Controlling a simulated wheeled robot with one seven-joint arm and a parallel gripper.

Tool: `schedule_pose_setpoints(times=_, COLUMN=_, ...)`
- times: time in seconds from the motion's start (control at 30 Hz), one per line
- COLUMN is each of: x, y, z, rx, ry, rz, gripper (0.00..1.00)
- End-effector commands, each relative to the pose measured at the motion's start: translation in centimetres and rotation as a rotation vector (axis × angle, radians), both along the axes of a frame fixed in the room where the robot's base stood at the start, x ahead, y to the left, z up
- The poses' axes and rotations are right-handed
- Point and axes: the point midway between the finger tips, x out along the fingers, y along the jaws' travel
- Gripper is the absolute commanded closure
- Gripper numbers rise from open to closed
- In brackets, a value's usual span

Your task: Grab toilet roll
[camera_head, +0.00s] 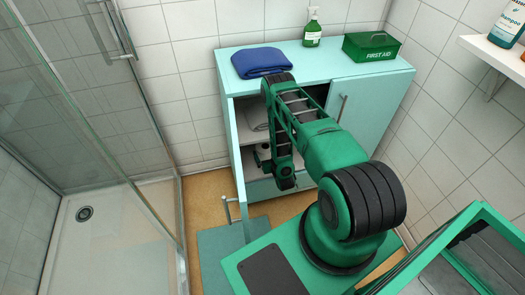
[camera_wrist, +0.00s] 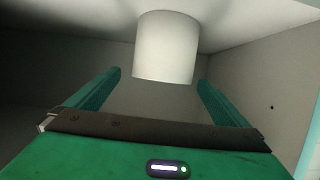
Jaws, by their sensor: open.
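The toilet roll (camera_wrist: 165,45) is a plain white cylinder in the upper middle of the wrist view. One end meets the pale surface at the top of that picture. My gripper (camera_wrist: 160,78) is open, with one green finger on each side of the roll's near end. A gap shows between the roll and each finger, and I see no contact. In the head view my gripper (camera_head: 262,158) is inside the open left part of the turquoise cabinet (camera_head: 365,69). The roll cannot be made out there.
A grey folded cloth (camera_head: 262,118) lies on the cabinet's upper shelf. A blue towel (camera_head: 262,62), a green soap bottle (camera_head: 312,30) and a first aid box (camera_head: 371,47) stand on top. The open left door (camera_head: 239,180) sticks out near my arm. A glass shower (camera_head: 95,120) is at left.

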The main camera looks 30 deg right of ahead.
Motion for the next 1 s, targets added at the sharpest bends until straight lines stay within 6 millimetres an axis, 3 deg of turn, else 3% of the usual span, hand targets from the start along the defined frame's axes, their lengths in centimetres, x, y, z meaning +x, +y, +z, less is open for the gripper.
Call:
schedule_pose_setpoints(times=0.2, x=2.9, y=-0.8, z=-1.1, rx=0.000, ry=-0.001, rz=0.000, gripper=0.00)
schedule_pose_setpoints(times=0.47, x=4.6, y=-1.1, z=-1.7, rx=0.000, ry=-0.001, rz=0.001, gripper=0.00)
schedule_pose_setpoints(times=0.73, x=7.9, y=-1.7, z=-3.0, rx=0.000, ry=-0.002, rz=0.001, gripper=0.00)
schedule_pose_setpoints(times=1.0, x=8.8, y=-2.0, z=-3.4, rx=0.000, ry=0.000, rz=0.000, gripper=0.00)
